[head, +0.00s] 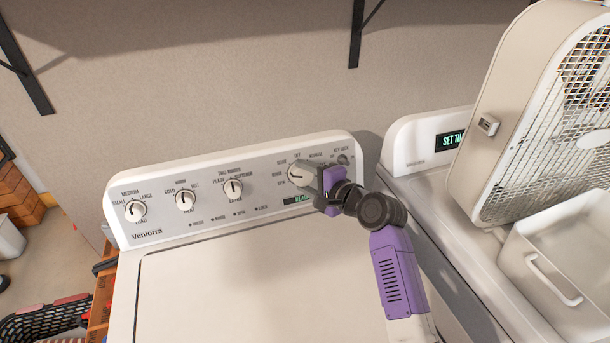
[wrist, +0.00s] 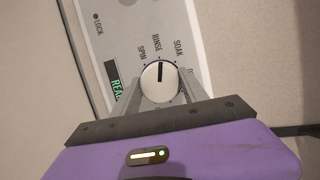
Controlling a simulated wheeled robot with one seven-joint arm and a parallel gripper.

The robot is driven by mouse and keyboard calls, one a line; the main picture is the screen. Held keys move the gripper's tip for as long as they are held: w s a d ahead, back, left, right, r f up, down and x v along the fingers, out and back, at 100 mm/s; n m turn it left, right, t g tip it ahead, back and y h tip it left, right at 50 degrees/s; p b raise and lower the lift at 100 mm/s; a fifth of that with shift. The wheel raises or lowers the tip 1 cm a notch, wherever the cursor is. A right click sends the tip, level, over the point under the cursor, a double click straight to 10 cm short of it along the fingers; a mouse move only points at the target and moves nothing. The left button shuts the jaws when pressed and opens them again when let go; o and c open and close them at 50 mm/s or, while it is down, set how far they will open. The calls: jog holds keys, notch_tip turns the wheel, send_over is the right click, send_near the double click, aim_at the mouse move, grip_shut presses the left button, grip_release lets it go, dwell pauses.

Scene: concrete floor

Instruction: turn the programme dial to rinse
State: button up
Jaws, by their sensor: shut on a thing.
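The programme dial (head: 295,174) is a round white knob at the right of the washer's control panel (head: 262,184). My gripper (head: 308,178) comes from the right and hides part of the dial and some labels. In the wrist view the dial (wrist: 160,82) sits between my two grey fingers, one on each side, and my gripper is shut on it. Its dark pointer line points up in that view, at the RINSE label (wrist: 157,43). SPIN lies to the left of RINSE and SOAK to the right. In the head view the pointer points left.
Three more knobs, the load (head: 136,211), temperature (head: 185,200) and rinse-option (head: 233,189) knobs, stand left along the panel. A green-lettered display (head: 299,201) is partly hidden below the dial. A second machine (head: 420,142) stands right, bearing a fan (head: 535,100) and a white bin (head: 552,262).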

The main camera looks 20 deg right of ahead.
jog(key=shift+n, duration=0.6)
jog(key=shift+g, duration=0.3)
jog(key=o, duration=1.4)
jog(key=v, duration=0.7)
jog(key=shift+s+d, duration=0.15)
jog(key=shift+s, duration=0.25)
jog(key=shift+r, duration=0.1)
